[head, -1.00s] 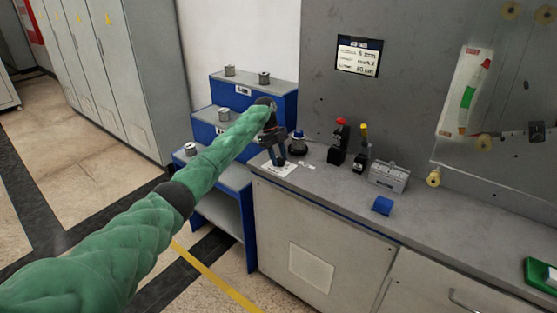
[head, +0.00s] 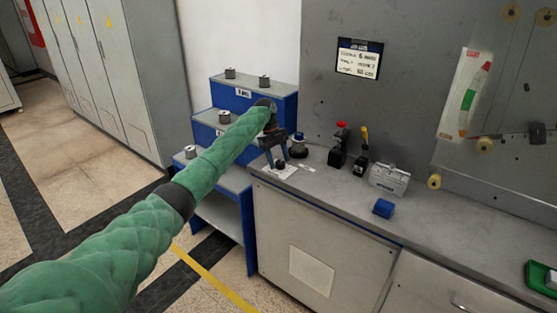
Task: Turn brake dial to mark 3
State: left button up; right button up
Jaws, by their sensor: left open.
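A small dark knob (head: 280,164), which looks like the brake dial, sits on a white printed plate (head: 284,172) at the left end of the grey bench. Its marks are too small to read. My left gripper (head: 274,158) is open just above and around the knob, fingers pointing down. I cannot tell whether the fingers touch it. A dark, blue-based round part (head: 298,147) stands just right of the gripper. A job card (head: 358,58) on the wall panel has lines too small to read surely. My right gripper is out of view.
A red-topped switch (head: 338,145), a yellow-topped lever (head: 363,152) and a grey metal box (head: 389,178) stand along the bench. Blue stepped shelves (head: 247,104) with metal spools stand left. The bench front centre is clear.

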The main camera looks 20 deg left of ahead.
pick_arm(q)
jog(key=shift+w+a+r, duration=0.15)
jog(key=shift+a+r, duration=0.05)
jog(key=shift+r, duration=0.15)
jog(key=shift+w+a+r+b, duration=0.15)
jog(key=shift+r+b, duration=0.15)
jog(key=shift+r, duration=0.15)
jog(key=shift+b+v, duration=0.65)
jog(key=shift+v, duration=2.15)
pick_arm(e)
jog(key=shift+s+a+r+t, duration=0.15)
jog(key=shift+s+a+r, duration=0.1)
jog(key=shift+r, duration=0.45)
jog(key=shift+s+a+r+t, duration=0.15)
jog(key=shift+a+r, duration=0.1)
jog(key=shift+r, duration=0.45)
pick_arm(q)
jog(key=shift+a+r, duration=0.1)
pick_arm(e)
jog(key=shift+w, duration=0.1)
